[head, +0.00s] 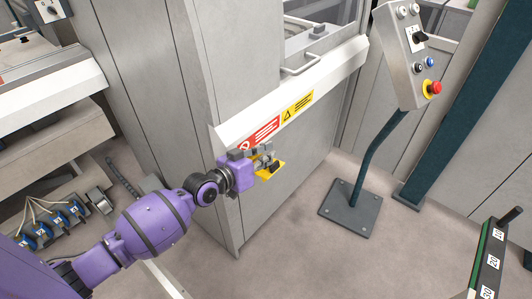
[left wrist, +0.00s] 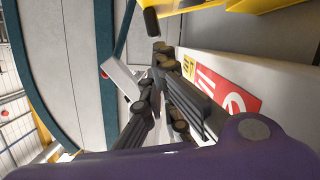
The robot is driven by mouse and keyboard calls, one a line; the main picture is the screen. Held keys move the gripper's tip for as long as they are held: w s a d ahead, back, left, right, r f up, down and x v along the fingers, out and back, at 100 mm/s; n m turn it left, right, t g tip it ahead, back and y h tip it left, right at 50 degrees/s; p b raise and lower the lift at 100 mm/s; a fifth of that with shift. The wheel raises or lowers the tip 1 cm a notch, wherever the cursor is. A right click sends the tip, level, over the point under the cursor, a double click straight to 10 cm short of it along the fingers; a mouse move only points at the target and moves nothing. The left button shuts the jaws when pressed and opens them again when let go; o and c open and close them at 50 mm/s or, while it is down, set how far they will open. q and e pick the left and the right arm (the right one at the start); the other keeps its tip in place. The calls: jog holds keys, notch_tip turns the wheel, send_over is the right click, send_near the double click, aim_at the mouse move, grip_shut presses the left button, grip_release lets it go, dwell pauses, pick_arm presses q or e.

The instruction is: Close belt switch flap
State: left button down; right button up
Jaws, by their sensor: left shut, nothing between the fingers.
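A yellow part (head: 271,173) sits on the grey cabinet front just below the white ledge with the warning labels. It seems to belong to the belt switch, but I cannot tell flap from backing. My left gripper (head: 266,158) is in front of it and hides much of it. In the left wrist view, yellow edges (left wrist: 272,6) show at the top, close to the fingers, with a short dark piece (left wrist: 150,20) near them. My left gripper (left wrist: 158,85) is shut and empty; contact with the yellow part is unclear. My right gripper is out of view.
The grey machine cabinet (head: 195,150) carries red and yellow labels (head: 297,106) and a handle (head: 302,62). To the right stands a control pedestal (head: 404,60) with a red button on a dark post and base plate (head: 350,206). The floor (head: 290,250) between is clear.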

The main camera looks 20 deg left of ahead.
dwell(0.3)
pick_arm(q)
jog(key=shift+s+d+f+m, duration=0.1)
jog(key=shift+d+f+m, duration=0.05)
jog(key=shift+d+m, duration=0.15)
jog(key=shift+f, duration=0.1)
